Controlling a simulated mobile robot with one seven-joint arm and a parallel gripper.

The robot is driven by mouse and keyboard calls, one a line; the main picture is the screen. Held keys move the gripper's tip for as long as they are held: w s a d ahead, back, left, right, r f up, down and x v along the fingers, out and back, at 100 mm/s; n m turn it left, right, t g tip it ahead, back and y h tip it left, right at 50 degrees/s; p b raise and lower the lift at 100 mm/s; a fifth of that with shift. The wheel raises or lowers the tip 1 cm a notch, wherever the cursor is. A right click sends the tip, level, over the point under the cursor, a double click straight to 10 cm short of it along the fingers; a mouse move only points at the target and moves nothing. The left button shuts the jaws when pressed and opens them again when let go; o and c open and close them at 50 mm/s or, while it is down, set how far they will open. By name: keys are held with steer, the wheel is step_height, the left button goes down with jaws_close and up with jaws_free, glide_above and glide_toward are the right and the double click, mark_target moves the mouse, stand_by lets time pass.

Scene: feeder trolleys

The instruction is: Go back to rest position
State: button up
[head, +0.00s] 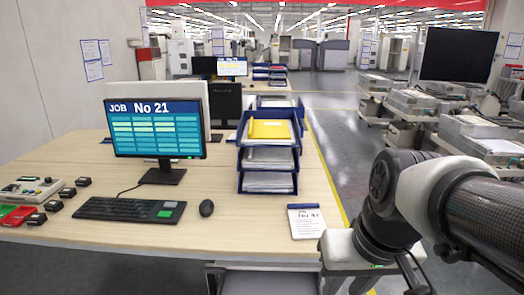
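My arm reaches in from the right edge of the head view, with dark joints, white covers and a black carbon-look link. Its lower white end (345,250) is beside the front right corner of the wooden desk (120,160), and I cannot tell whether it touches the desk. My gripper's fingers are not visible, so whether it is open or holds anything does not show. No object of the task is named.
On the desk stand a monitor (155,130) reading "JOB No 21", a keyboard (130,209), a mouse (206,208), blue stacked trays (268,190) and a notepad (304,221). Loaded trolleys (420,103) stand at right. The grey aisle (335,115) between is clear.

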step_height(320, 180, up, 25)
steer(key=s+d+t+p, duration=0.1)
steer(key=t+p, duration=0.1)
steer(key=p, duration=1.9)
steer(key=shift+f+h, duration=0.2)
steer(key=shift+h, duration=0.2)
